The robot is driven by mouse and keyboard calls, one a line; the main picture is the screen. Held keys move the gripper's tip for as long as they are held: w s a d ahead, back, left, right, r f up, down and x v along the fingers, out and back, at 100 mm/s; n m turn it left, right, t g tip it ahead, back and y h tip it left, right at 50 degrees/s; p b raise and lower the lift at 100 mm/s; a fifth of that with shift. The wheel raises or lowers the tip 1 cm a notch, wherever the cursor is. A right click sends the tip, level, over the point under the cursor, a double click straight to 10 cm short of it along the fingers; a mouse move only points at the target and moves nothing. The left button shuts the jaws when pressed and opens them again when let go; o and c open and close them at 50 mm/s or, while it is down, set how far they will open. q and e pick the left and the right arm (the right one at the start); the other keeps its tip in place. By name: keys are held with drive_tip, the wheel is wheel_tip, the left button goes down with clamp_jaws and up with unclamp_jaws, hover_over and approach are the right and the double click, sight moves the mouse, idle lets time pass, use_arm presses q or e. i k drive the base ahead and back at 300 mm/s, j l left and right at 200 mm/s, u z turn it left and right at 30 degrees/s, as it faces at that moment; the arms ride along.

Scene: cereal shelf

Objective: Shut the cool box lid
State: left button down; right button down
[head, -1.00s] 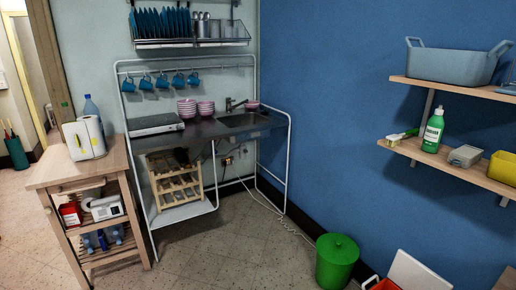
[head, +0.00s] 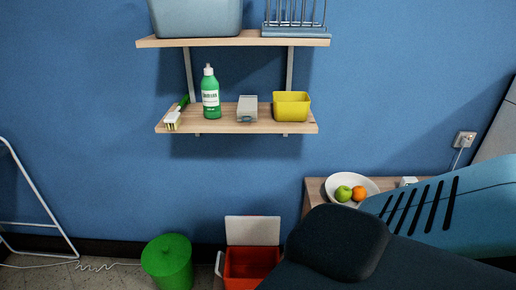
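The cool box (head: 250,267) is a red-orange box on the floor against the blue wall, low in the middle of the head view. Its white lid (head: 253,230) stands raised and upright at the back, leaning toward the wall, so the box is open. A pale handle (head: 219,264) shows at its left side. The lower front of the box is cut off by the frame edge, and a dark and blue arm part of mine covers its right side. Neither of my grippers is in view.
A wooden table (head: 316,189) with a white fruit bowl (head: 337,182) stands to the right. Wall shelves (head: 240,120) with a green bottle (head: 210,94) and a yellow tub (head: 291,106) hang above.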

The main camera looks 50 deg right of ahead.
sight(244, 230)
drive_tip(key=i+z, duration=0.3)
drive_tip(key=i, duration=0.35)
drive_tip(key=i+z, duration=0.25)
drive_tip(key=i, duration=0.45)
drive_tip(key=i+z, duration=0.25)
drive_tip(key=z, duration=0.25)
drive_tip(key=i+j, duration=0.05)
drive_tip(key=j, duration=0.05)
